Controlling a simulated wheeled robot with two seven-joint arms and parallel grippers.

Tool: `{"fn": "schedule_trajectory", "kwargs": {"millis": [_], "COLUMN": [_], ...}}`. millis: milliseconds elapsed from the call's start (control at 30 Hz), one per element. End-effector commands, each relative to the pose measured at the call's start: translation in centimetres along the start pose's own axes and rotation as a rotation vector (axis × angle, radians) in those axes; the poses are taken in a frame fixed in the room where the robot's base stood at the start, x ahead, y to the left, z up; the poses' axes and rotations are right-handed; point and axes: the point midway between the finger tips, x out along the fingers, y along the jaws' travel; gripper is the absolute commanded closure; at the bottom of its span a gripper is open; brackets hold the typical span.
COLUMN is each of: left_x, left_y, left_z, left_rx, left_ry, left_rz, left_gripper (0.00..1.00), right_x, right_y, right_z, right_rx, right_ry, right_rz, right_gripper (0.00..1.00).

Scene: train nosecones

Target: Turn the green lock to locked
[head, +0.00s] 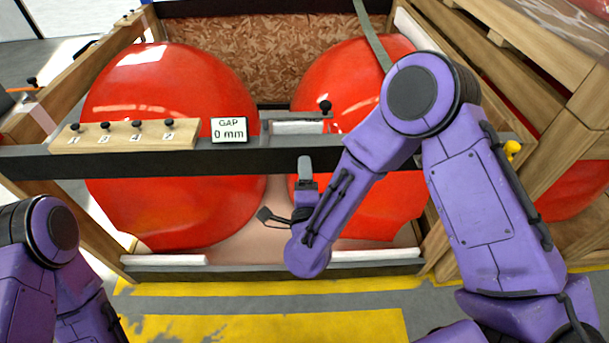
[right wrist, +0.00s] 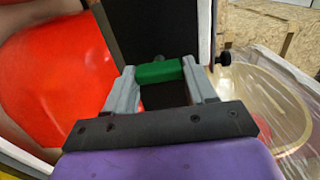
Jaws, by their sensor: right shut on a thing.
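The green lock (right wrist: 158,73) shows in the right wrist view as a short green bar. My right gripper (head: 305,170) is shut on it, with one grey finger at each end of the bar. In the head view this gripper is at the front of the dark crossbar (head: 262,160), and the green lock is hidden there. I cannot tell from these views which way the lock is turned. My left arm shows at the lower left of the head view, with its gripper out of view.
Two large red nosecones (head: 175,205) stand behind the crossbar in a wooden crate. A sign (head: 229,130) on the bar reads "GAP 0 mm". A wooden strip (head: 125,136) with several black knobs is left of it. A yellow knob (head: 512,148) is at the right.

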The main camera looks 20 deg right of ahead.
Motion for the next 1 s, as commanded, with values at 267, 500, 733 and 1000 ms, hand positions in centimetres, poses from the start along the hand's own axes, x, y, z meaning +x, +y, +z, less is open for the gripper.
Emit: {"fn": "schedule_trajectory", "kwargs": {"millis": [267, 500, 733, 1000], "left_x": [0.0, 0.0, 0.8, 1.8], "left_y": [0.0, 0.0, 0.1, 0.2], "left_z": [0.0, 0.0, 0.3, 0.7], "left_rx": [0.0, 0.0, 0.0, 0.0], "left_ry": [0.0, 0.0, 0.0, 0.0], "left_rz": [0.0, 0.0, 0.0, 0.0], "left_gripper": [0.34, 0.34, 0.34, 0.34], "right_x": [0.1, 0.0, -2.9, -8.9], "right_y": [-0.1, 0.0, 0.2, 0.1], "right_z": [-0.1, 0.0, 0.0, 0.0], "right_rx": [0.004, 0.001, -0.002, 0.0], "right_ry": [0.004, 0.002, -0.003, -0.001], "right_rz": [-0.003, -0.001, -0.001, -0.002], "right_gripper": [0.19, 0.19, 0.19, 0.19]}}
